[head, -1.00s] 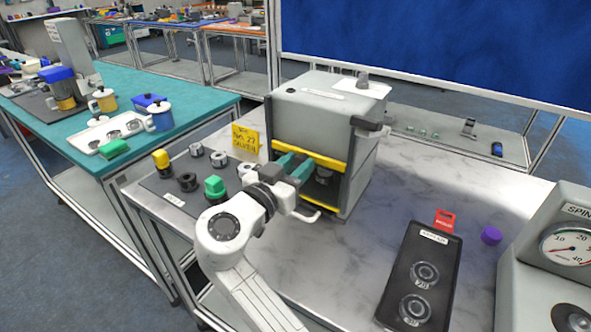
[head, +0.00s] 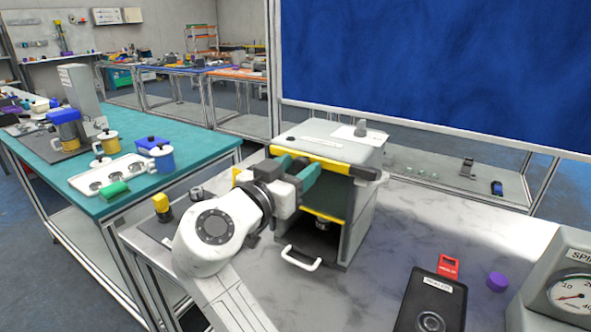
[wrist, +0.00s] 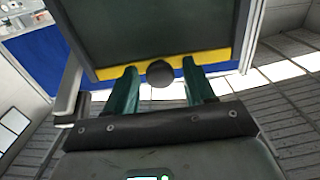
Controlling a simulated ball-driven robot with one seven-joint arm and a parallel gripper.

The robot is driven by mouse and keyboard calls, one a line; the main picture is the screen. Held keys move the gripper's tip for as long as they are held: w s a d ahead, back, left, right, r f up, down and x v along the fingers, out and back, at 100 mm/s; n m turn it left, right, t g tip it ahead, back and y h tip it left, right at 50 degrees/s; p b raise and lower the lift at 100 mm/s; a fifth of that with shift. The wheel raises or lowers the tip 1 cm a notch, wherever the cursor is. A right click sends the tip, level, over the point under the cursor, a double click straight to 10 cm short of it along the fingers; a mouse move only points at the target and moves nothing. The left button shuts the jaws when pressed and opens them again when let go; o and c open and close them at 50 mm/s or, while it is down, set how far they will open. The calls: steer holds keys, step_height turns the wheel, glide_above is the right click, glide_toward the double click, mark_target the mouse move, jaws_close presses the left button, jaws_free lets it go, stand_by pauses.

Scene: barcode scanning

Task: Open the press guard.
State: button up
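The press (head: 362,215) is a grey box on the marble-topped bench in the head view. In the wrist view, a dark round knob (wrist: 160,73) sits between the fingers (wrist: 160,88), with a visible gap on each side. The yellow strip (wrist: 215,62) and dark panel (wrist: 155,30) show behind.
A white handle (head: 300,262) sticks out low at the press's front. A black two-ring pad (head: 432,300), red tag (head: 448,266), purple cap (head: 497,282) and gauge box (head: 560,285) stand to the right. Bare bench (head: 400,225) lies between. A teal table (head: 190,150) is at left.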

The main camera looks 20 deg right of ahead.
steer(key=shift+o, duration=0.2)
steer(key=b+v, duration=0.2)
steer(key=v, duration=0.8)
steer(key=shift+s+a, duration=0.2)
steer(key=shift+a, duration=0.1)
